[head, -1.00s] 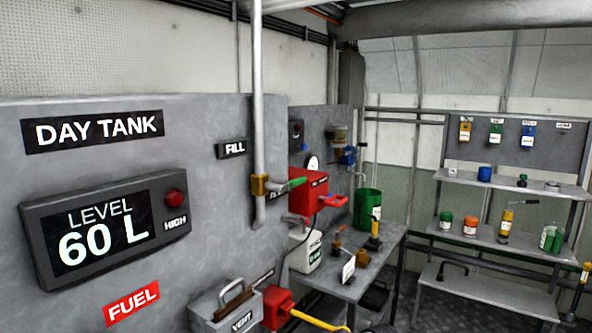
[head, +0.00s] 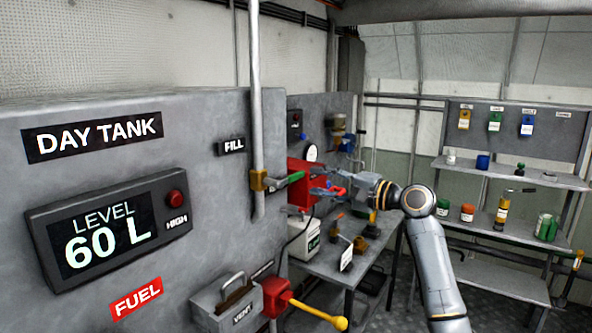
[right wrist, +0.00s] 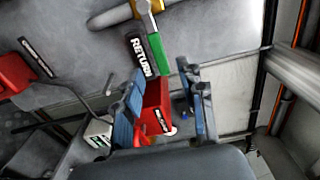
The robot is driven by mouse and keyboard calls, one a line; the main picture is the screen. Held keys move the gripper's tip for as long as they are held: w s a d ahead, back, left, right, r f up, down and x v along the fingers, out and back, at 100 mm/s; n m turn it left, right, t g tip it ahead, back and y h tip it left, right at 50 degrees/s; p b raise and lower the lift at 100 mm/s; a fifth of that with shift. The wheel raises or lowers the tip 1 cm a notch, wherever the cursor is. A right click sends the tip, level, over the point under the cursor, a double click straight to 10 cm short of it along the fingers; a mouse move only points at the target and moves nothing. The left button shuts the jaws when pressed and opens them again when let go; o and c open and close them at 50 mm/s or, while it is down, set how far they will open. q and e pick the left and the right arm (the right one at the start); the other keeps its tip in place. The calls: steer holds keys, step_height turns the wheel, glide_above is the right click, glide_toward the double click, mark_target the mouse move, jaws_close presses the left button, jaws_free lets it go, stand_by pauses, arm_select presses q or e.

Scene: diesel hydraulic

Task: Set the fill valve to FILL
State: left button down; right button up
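The fill valve (head: 258,180) is a brass body on the vertical grey pipe, with a green lever (head: 290,180) pointing right. The FILL label (head: 231,146) is on the panel above left of the valve. In the right wrist view the green lever (right wrist: 157,53) lies along the RETURN label (right wrist: 140,57). My right gripper (head: 316,181) is open, with its blue fingers just right of the lever's tip. In the right wrist view my right gripper (right wrist: 163,80) has its fingertips on either side of the lever's end, with no clear contact. My left gripper is out of view.
A red box (head: 297,199) is just behind my right gripper. The DAY TANK panel's display (head: 105,228) reads LEVEL 60 L. A red fitting with a yellow-knobbed lever (head: 315,311) stands low in front. A grey bench (head: 330,262) and shelves are to the right.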

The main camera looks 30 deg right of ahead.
mark_target(298, 177)
steer(key=p+x, duration=0.2)
steer(key=x, duration=0.4)
steer(key=shift+w+r, duration=0.1)
steer(key=shift+r, duration=0.05)
steer(key=shift+w+a, duration=0.3)
steer(key=shift+w, duration=0.3)
steer(key=shift+f, duration=0.2)
jaws_close()
